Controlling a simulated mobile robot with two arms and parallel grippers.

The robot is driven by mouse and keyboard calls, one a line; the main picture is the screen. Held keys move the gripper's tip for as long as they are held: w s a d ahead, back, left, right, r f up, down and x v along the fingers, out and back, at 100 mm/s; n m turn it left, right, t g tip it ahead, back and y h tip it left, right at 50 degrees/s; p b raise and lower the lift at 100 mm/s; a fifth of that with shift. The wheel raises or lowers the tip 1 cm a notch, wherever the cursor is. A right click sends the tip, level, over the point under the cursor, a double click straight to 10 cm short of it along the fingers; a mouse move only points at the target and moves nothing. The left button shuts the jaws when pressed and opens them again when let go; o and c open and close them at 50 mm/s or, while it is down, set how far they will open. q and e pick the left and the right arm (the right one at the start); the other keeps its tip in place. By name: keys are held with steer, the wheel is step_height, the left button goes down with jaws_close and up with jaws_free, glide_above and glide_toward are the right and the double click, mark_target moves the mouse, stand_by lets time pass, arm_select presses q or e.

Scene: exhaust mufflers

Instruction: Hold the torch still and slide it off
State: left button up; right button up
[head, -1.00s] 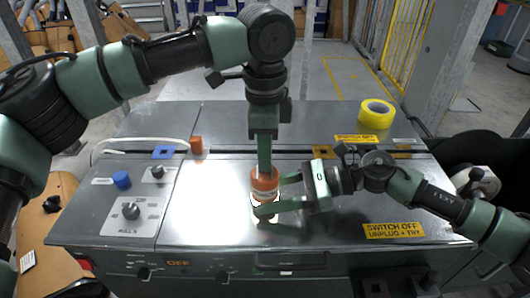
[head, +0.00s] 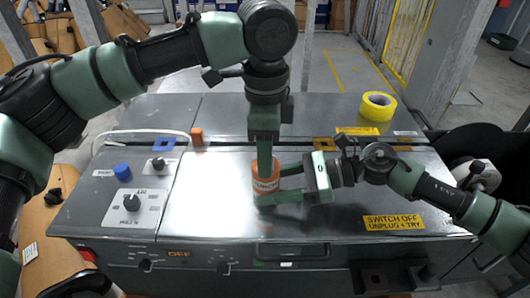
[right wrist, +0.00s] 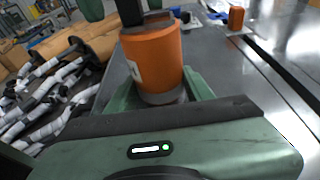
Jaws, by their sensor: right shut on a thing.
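The torch (head: 266,182) is an orange cylinder with a pale label, standing upright near the middle of the metal bench top. It shows large in the right wrist view (right wrist: 153,58), with a grey lower end. My right gripper (head: 270,184) comes in from the right and is shut on the torch's lower body, one finger on each side. My left gripper (head: 264,158) points straight down from above, its tip at the torch's top. Its fingers line up in the head view, so their opening is hidden. No glow shows at the torch's foot.
A yellow tape roll (head: 377,107) stands at the back right.

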arm_select(q)
step_height(320, 180, up, 12)
stand_by(0.6)
arm_select(e)
steer(key=o, duration=1.1)
steer(key=shift+c, duration=0.2)
